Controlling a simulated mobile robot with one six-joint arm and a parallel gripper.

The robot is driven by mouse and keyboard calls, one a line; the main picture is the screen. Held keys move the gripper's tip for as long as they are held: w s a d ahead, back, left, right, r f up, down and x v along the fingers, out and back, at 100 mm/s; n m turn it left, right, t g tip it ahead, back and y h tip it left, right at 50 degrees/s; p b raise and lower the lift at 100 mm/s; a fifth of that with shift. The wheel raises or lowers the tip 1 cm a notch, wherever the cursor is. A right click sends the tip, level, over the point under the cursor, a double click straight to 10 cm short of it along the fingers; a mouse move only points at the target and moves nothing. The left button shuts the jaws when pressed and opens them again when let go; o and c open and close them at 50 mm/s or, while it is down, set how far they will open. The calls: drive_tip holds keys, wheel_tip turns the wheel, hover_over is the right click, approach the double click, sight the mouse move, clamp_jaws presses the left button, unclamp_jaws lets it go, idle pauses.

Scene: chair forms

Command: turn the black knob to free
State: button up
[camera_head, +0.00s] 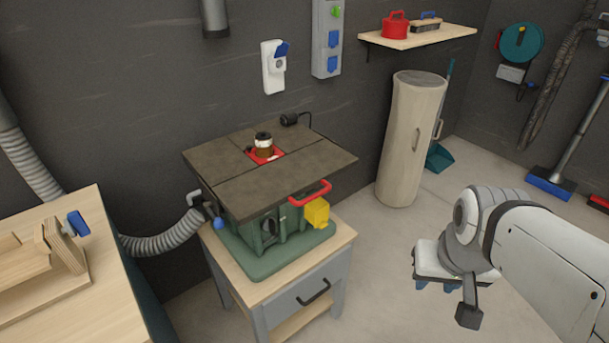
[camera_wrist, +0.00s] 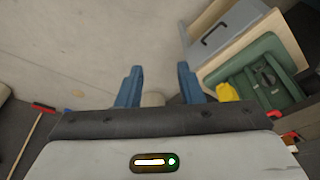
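A bench machine with a dark square top (camera_head: 230,190) and green body (camera_head: 262,238) stands on a wooden-topped cabinet. A brown-and-white spindle (camera_head: 264,149) rises from its red insert, with a black round cap (camera_head: 263,136) on top. This cap may be the black knob; its setting is too small to tell. My gripper (camera_head: 436,287) hangs low over the floor, right of the cabinet and well apart from the machine. In the wrist view, the blue fingers of my gripper (camera_wrist: 158,86) are spread with nothing between them. The machine's green base (camera_wrist: 255,78) shows at the right there.
The machine has a red handle (camera_head: 310,194), a yellow box (camera_head: 317,212) and a blue knob (camera_head: 218,223). The cabinet (camera_head: 335,275) has a drawer handle. A wooden workbench (camera_head: 85,300) stands at left and a tall cylinder (camera_head: 410,140) behind. The floor between cabinet and gripper is clear.

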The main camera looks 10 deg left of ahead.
sight(274, 228)
drive_tip(key=w+a+f+n+t+y+b, duration=0.2)
drive_tip(key=w+a+f+t+b, duration=0.3)
drive_tip(key=w+f+b, duration=0.5)
drive_tip(key=w+a+f+n+t+y+b, duration=0.2)
drive_tip(key=w+a+f+t+b, duration=0.2)
drive_tip(key=w+a+f+b, duration=0.6)
drive_tip(key=w+a+f+n+y+b, duration=0.1)
drive_tip(key=a+f+n+y+b, duration=0.15)
drive_tip(key=a+y+b, duration=0.35)
drive_tip(key=w+a+f+n+y+b, duration=0.1)
drive_tip(key=a+f+n+y+b, duration=0.2)
drive_tip(key=a, duration=0.6)
drive_tip(key=shift+y, duration=0.3)
drive_tip(key=b+x, duration=0.1)
drive_tip(key=x, duration=0.4)
drive_tip(key=r+b+x, duration=0.1)
drive_tip(key=x, duration=0.1)
drive_tip(key=shift+w+b, duration=0.25)
drive_tip(key=shift+b, duration=0.1)
drive_tip(key=shift+c, duration=0.2)
